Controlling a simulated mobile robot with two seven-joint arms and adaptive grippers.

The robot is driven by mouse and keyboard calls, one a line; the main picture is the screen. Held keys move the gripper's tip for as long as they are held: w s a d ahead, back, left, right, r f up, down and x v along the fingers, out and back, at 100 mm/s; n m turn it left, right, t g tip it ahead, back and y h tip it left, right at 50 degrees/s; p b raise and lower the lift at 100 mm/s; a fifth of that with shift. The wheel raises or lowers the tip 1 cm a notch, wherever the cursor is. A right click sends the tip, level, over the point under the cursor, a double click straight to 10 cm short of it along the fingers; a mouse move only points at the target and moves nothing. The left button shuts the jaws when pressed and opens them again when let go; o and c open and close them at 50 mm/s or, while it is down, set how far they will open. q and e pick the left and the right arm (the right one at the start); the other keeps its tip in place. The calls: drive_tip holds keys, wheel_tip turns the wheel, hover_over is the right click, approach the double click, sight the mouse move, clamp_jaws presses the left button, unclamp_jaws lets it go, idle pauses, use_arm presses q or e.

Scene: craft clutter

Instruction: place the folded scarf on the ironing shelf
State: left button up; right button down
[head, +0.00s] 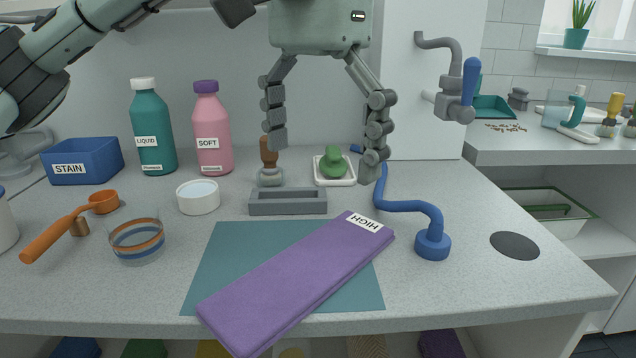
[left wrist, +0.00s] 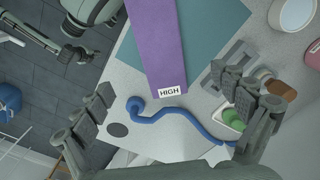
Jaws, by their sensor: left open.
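A long purple folded cloth (head: 295,280), the likely scarf, has a white HIGH label. It lies slantwise across a teal mat (head: 222,262), and its near end reaches past the counter's front edge. It also shows in the left wrist view (left wrist: 160,45). My left gripper (head: 322,155) is open and empty above the back of the counter, beyond the cloth's labelled end. Its spread fingers (left wrist: 165,112) frame the lower part of the left wrist view. Part of my right arm shows at that view's upper left; its finger state is unclear. I cannot pick out the ironing shelf.
A grey tray (head: 288,203), a white jar (head: 198,197) and a green item on a white dish (head: 334,168) stand behind the mat. A blue curved pipe (head: 432,240) stands right of the cloth. Bottles and an orange-handled scoop (head: 55,235) are left. The counter's right front is mostly clear.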

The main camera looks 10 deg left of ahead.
use_arm(q)
drive_tip(key=b, duration=0.3)
hover_over(305, 266)
wheel_tip(305, 266, down, 7)
drive_tip(key=shift+s+r, duration=0.1)
drive_tip(key=shift+s, duration=0.05)
drive_tip(key=f, duration=0.5)
drive_tip(key=shift+w+f, duration=0.1)
drive_tip(key=shift+w, duration=0.1)
use_arm(e)
drive_tip(key=v, duration=0.6)
drive_tip(key=shift+w+d+r, duration=0.3)
drive_tip(key=shift+d+r, duration=0.15)
drive_tip(key=shift+r, duration=0.05)
use_arm(q)
drive_tip(key=c, duration=1.4)
